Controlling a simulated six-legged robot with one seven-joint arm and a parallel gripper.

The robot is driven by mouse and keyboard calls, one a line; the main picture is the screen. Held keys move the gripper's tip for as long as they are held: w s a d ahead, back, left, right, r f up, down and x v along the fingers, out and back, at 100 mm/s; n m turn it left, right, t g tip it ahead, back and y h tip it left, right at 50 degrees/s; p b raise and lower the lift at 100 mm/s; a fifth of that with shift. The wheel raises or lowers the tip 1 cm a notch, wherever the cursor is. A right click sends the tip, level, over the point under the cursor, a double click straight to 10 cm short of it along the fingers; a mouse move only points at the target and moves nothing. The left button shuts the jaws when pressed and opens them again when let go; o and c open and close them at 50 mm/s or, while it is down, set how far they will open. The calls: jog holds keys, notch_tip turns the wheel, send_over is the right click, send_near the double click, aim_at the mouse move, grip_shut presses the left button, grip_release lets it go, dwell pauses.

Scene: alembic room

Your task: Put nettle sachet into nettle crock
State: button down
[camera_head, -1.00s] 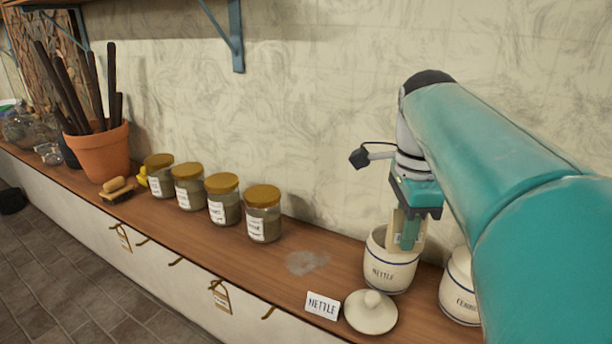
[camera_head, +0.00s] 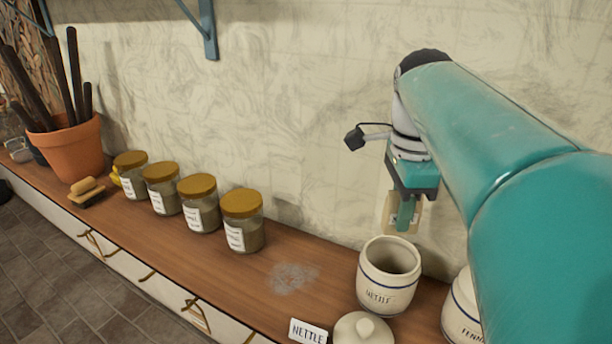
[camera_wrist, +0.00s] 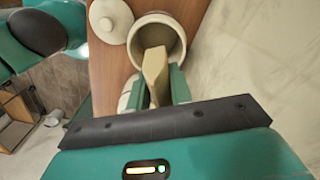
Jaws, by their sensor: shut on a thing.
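The nettle crock (camera_head: 385,298) is an open cream jar with blue bands and the word NETTLE, upright on the wooden counter. My gripper (camera_head: 404,224) is above the crock's mouth, pointing down. It is shut on a flat beige sachet (camera_head: 388,210), partly hidden by a green finger. In the head view a gap shows between the sachet and the rim. In the wrist view the sachet (camera_wrist: 155,68) sits between the green fingers and overlaps the opening of the crock (camera_wrist: 177,33). The cream lid (camera_head: 363,331) lies on the counter beside the crock.
A NETTLE card (camera_head: 307,332) stands left of the lid. A similar fennel crock (camera_head: 460,309) is close on the right, partly behind my arm. Several gold-lidded jars (camera_head: 242,222) and a terracotta pot (camera_head: 73,149) stand left. The wall is close behind.

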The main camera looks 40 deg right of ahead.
aim_at(395, 234)
jog(key=shift+s+a, duration=0.15)
jog(key=shift+a, duration=0.15)
jog(key=shift+s+f, duration=0.1)
jog(key=shift+f, duration=0.15)
jog(key=shift+d+f, duration=0.1)
jog(key=shift+f, duration=1.95)
jog(key=shift+a, duration=0.2)
jog(key=c, duration=1.2)
grip_release()
